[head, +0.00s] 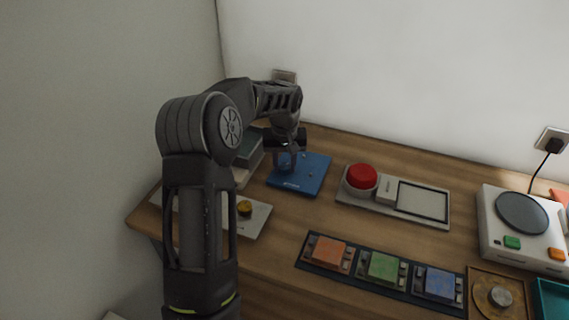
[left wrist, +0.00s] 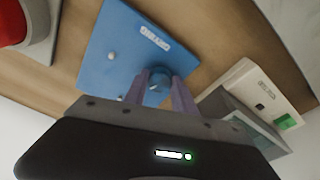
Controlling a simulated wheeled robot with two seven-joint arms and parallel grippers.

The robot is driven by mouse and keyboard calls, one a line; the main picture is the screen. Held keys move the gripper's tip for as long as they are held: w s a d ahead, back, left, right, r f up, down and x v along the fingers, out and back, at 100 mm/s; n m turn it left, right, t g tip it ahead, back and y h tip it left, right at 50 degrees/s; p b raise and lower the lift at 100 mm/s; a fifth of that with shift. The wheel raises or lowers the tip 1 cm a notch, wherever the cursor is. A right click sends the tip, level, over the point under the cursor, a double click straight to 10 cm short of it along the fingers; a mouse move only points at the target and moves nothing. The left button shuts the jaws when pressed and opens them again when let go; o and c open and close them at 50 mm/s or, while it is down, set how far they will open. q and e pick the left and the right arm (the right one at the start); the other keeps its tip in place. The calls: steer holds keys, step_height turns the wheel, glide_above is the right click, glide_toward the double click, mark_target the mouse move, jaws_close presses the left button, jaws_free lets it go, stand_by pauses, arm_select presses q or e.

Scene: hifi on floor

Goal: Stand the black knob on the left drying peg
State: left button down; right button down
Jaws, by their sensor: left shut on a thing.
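A blue board (head: 313,178) with a white label lies on the desk below my left gripper; it fills the middle of the left wrist view (left wrist: 105,35). A small pale peg (left wrist: 112,56) stands out from it, apart from the fingers. My left gripper (head: 289,158) points down over the board's left part. In the left wrist view its fingers (left wrist: 160,92) are shut on a small round bluish-dark thing (left wrist: 158,88), which I take to be the black knob. The fingers hide much of it. I cannot tell whether it touches a peg or the board. My right gripper is not in view.
A red button (head: 361,178) on a grey panel is right of the board. A light plate with a gold knob (head: 244,208) lies in front, partly behind my arm. Grey-green boxes (head: 250,147) stand close left. A dark strip (head: 383,268) of coloured blocks lies nearer.

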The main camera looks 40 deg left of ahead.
arm_select(q)
steer(key=c, duration=1)
jaws_free()
steer(key=shift+c, duration=0.2)
step_height(320, 180, up, 12)
steer(key=s+d, duration=0.1)
steer(key=shift+s+b, duration=0.2)
steer(key=shift+b, duration=0.2)
